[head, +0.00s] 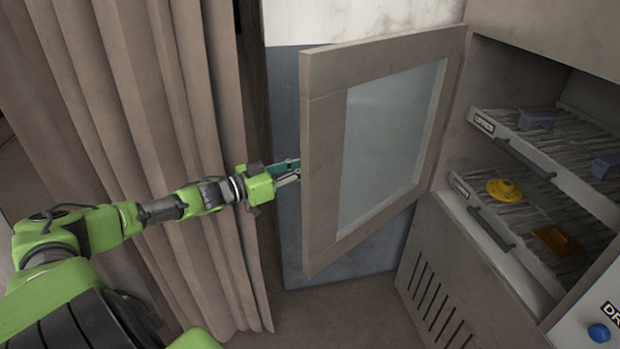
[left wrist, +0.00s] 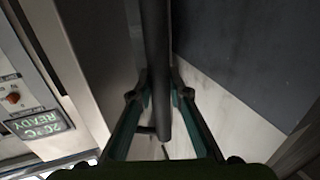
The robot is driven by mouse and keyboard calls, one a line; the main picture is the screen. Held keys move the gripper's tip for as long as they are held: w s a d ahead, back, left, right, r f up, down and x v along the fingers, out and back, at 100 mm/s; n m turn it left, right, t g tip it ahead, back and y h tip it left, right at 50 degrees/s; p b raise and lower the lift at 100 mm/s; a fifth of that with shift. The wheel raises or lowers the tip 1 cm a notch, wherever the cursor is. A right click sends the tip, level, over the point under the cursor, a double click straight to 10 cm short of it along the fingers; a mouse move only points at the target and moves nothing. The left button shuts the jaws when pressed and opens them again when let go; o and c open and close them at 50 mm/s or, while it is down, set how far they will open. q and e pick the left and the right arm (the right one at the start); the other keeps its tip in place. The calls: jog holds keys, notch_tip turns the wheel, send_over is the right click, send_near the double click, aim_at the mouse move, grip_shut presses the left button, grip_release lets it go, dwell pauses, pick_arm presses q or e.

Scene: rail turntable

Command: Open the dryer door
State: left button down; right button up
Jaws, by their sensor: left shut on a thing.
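The dryer door (head: 322,180), a beige frame around a pale glass pane (head: 390,140), stands swung wide open from its hinge side at the cabinet. My left gripper (head: 290,171) is at the door's free edge, partly hidden behind it. In the left wrist view the gripper (left wrist: 158,92) is shut on a dark round handle bar (left wrist: 157,45), which runs between its two fingers. The handle is hidden by the door in the head view. My right gripper is not in view.
Inside the dryer are an upper rack (head: 550,155) with bluish parts and a lower rack (head: 500,225) with a yellow round part (head: 504,190) and an orange tray (head: 558,241). A brown curtain (head: 170,90) hangs at left. A display (left wrist: 40,123) reads READY.

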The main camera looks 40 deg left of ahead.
pick_arm(q)
jog(key=shift+w+a, duration=0.1)
jog(key=shift+a, duration=0.25)
jog(key=c, duration=1.9)
grip_release()
jog(key=v, duration=1.2)
jog(key=shift+d, duration=0.1)
